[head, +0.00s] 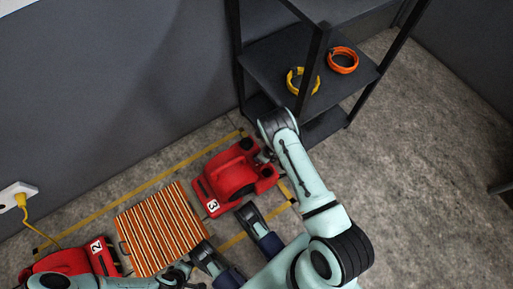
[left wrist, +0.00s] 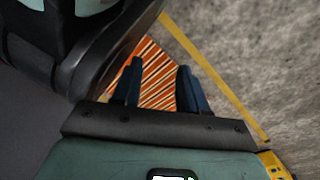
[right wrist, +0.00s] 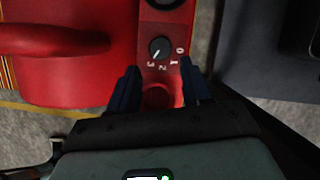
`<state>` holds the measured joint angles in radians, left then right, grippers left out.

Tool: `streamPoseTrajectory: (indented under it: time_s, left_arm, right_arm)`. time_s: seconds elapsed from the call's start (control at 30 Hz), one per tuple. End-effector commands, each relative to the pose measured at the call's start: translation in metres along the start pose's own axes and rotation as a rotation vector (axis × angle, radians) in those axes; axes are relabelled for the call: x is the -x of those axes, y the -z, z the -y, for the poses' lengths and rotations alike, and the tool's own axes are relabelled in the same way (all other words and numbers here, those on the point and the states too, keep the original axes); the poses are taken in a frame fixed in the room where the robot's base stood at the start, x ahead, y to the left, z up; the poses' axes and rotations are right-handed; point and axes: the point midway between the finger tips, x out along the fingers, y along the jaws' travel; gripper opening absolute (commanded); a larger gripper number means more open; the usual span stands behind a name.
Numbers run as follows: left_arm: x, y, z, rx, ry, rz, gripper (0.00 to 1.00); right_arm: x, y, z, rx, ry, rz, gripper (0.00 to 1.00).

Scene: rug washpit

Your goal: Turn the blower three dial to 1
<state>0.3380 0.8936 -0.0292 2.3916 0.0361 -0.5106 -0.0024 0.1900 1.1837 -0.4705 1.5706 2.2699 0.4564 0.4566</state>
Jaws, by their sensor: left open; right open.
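The red blower three (head: 222,192), marked 3, stands on the floor in the head view. In the right wrist view its dark dial (right wrist: 159,48) sits on a red panel with marks 0, 1, 2 and 3. The white pointer line slants down-left, towards the 3. My right gripper (right wrist: 160,82) is open, its fingers apart over the red panel. The dial shows just beyond the fingertips and appears untouched. The right forearm mostly hides this gripper in the head view. My left gripper (head: 230,230) is open and empty, with the striped rug (left wrist: 155,78) beyond its fingers.
The striped rug (head: 160,228) lies between blower three and the red blower two (head: 95,255). A dark shelf (head: 270,60) holds a yellow coil (head: 296,88) and an orange coil (head: 343,60). A wall socket (head: 15,196) has a yellow cord. The floor on the right is clear.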

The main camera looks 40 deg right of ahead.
Motion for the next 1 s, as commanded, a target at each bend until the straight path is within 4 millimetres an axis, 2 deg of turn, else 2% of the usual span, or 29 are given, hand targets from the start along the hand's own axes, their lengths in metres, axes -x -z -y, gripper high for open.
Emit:
streamPoseTrajectory:
  time_s: [0.03,0.1,0.33,0.5,0.8,0.87,0.93,1.0]
  left_arm:
    - [-0.009,-0.007,0.007,0.008,0.012,0.026,0.43]
    - [-0.016,-0.018,0.015,0.019,0.029,0.064,0.43]
    - [-0.028,-0.046,0.036,0.049,0.071,0.161,0.43]
    - [-0.031,-0.056,0.043,0.059,0.085,0.194,0.43]
    - [-0.030,-0.057,0.044,0.061,0.088,0.201,0.43]
    - [-0.030,-0.057,0.044,0.061,0.088,0.201,0.43]
    - [-0.030,-0.057,0.044,0.060,0.087,0.200,0.43]
    - [-0.030,-0.057,0.044,0.060,0.087,0.200,0.43]
  right_arm:
    - [-0.015,0.002,0.000,0.002,-0.001,-0.001,0.49]
    - [-0.028,0.002,0.000,0.001,0.000,-0.001,0.49]
    - [-0.061,0.001,0.000,0.001,0.000,-0.001,0.49]
    - [-0.072,0.000,0.000,0.001,0.000,-0.001,0.49]
    - [-0.073,0.000,0.000,0.001,0.000,-0.002,0.49]
    - [-0.073,0.000,0.000,0.001,0.000,-0.002,0.32]
    - [-0.073,0.000,0.000,0.001,0.000,-0.002,0.10]
    - [-0.073,0.000,0.000,0.002,-0.001,-0.002,0.09]
